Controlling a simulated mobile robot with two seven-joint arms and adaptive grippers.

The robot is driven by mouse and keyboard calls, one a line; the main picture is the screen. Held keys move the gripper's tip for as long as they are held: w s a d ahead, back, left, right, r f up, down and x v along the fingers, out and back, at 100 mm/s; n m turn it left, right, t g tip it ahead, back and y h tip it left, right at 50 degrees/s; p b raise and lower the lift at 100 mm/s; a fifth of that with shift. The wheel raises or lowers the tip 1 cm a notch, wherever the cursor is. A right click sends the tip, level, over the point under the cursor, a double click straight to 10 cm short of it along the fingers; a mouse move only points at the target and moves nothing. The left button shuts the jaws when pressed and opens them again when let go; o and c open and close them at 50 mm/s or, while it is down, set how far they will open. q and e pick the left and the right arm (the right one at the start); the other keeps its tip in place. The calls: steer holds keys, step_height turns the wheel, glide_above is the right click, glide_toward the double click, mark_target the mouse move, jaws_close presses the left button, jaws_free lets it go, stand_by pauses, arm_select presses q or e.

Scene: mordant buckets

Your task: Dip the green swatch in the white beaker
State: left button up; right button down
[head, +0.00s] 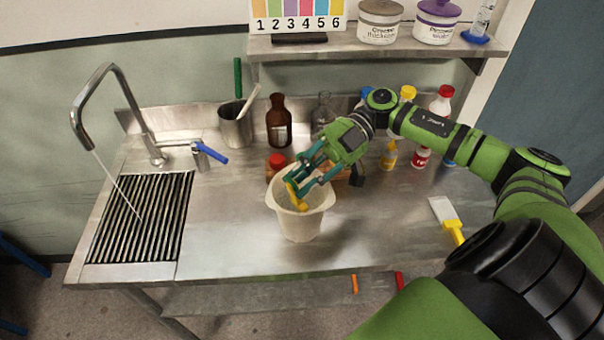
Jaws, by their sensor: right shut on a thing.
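The white beaker (301,226) stands upright on the steel counter, near its middle front. My right gripper (296,190) reaches in from the right and points down into the beaker's mouth. Its fingers are shut on a small yellow thing (298,202), which sits inside the beaker's rim. I cannot tell whether the yellow thing touches the beaker's wall or what lies below it. I cannot make out a green swatch; the beaker's inside is partly hidden by the gripper. My left gripper is not in view.
A sink grate (142,217) with a running tap (112,100) is at the left. A brown bottle (279,121), a steel pot (236,126) and several small bottles stand at the back. A yellow-handled scraper (447,219) lies at the right. The counter left of the beaker is clear.

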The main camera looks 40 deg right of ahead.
steer(key=shift+s+a+r+p, duration=0.15)
steer(key=shift+a+p, duration=0.15)
steer(key=shift+a, duration=0.25)
steer(key=shift+d, duration=0.15)
steer(key=shift+w+d+b, duration=0.2)
steer(key=shift+d+b, duration=0.1)
steer(key=shift+d, duration=0.4)
steer(key=shift+s+a+p, duration=0.2)
steer(key=shift+a+p, duration=0.5)
steer(key=shift+a, duration=0.15)
step_height(320, 180, up, 13)
steer(key=p, duration=1.1)
steer(key=shift+p, duration=0.3)
stand_by(1.8)
